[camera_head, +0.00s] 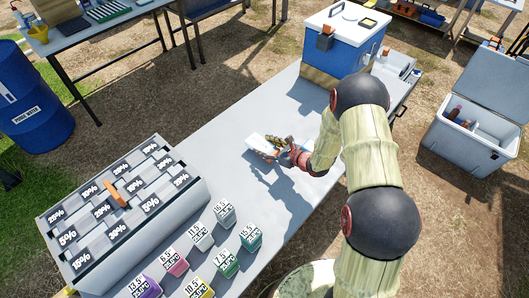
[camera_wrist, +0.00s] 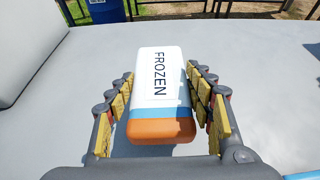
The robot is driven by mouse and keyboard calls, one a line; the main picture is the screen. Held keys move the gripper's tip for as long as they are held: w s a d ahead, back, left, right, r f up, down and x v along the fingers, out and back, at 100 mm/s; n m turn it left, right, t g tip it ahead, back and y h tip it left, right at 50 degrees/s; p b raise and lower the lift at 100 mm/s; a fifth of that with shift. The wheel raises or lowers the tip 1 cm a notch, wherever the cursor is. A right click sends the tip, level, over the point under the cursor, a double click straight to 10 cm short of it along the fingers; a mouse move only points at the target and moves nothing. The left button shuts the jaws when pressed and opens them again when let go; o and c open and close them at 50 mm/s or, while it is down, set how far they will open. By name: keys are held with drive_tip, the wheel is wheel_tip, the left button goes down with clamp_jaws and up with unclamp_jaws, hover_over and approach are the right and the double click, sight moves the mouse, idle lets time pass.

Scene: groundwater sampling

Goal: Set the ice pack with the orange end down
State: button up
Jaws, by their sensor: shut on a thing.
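The ice pack (camera_wrist: 159,92) is white with a blue stripe, an orange end and the word FROZEN. In the wrist view it lies between the two fingers of my gripper (camera_wrist: 162,100), with its orange end toward me. My gripper is shut on it by the sides. In the head view the ice pack (camera_head: 259,143) shows small and white at the tip of my gripper (camera_head: 275,146), low over the grey table (camera_head: 240,172). I cannot tell whether its underside touches the table.
A rack with percent labels (camera_head: 120,205) and several small labelled cubes (camera_head: 224,214) stand at the table's left and front. A blue and white cooler (camera_head: 345,40) stands at the back right. An open white cooler (camera_head: 465,125) is on the ground at right. The table around my gripper is clear.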

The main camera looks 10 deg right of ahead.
sight(265, 150)
drive_tip(key=shift+w+f, duration=0.15)
drive_tip(key=shift+w, duration=0.1)
wheel_tip(265, 150, down, 3)
drive_tip(key=shift+w+f+b, duration=0.15)
drive_tip(key=shift+f+b, duration=0.05)
drive_tip(key=shift+b, duration=0.6)
drive_tip(key=shift+r, duration=0.1)
drive_tip(key=o, duration=1)
drive_tip(key=shift+f, duration=0.25)
drive_tip(key=shift+c, duration=0.2)
drive_tip(key=o, duration=0.5)
drive_tip(key=shift+r, duration=0.15)
